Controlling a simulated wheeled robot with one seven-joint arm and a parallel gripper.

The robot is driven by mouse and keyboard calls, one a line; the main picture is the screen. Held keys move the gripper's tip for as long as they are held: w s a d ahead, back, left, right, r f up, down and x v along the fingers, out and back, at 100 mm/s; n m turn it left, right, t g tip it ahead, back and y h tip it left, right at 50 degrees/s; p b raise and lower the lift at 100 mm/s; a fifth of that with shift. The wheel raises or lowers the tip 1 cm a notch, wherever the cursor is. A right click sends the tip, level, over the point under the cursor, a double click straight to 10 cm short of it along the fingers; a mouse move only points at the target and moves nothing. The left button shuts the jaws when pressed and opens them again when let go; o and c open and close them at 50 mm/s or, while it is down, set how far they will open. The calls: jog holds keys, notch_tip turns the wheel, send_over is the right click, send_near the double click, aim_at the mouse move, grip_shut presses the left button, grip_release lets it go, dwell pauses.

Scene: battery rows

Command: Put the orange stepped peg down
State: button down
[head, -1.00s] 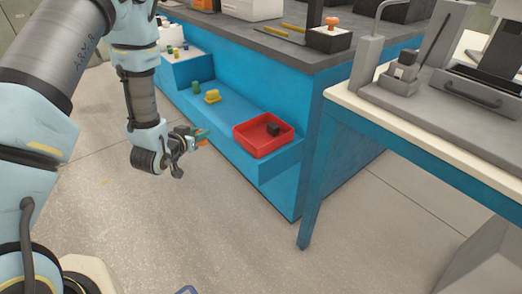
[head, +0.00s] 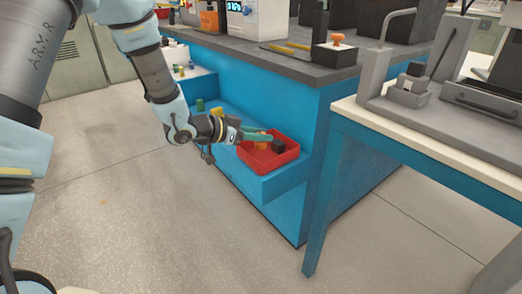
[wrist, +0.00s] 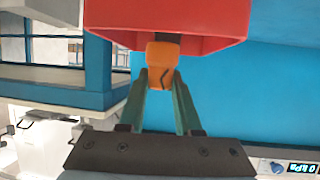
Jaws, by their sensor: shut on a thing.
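The orange stepped peg (head: 262,145) is held between the green fingertips of my gripper (head: 258,136). In the head view it shows over the left part of the red tray (head: 256,164). I cannot tell whether it touches the tray floor. In the wrist view the peg (wrist: 161,64) sits between the two fingertips (wrist: 162,76), which are shut on it. The red tray (wrist: 205,42) fills the top of that view, just past the peg. My fingers hide part of the peg.
A black block (head: 278,146) lies in the tray, right of the peg. The tray stands on a blue ledge (head: 284,184). A green peg (head: 200,104) and a yellow piece (head: 217,112) stand farther left on the ledge. A blue-legged table (head: 318,205) is to the right.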

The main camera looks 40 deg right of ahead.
aim_at(260, 146)
notch_tip(260, 146, down, 4)
jog(key=shift+f, duration=0.15)
jog(key=c, duration=0.6)
grip_release()
jog(key=v, duration=1.2)
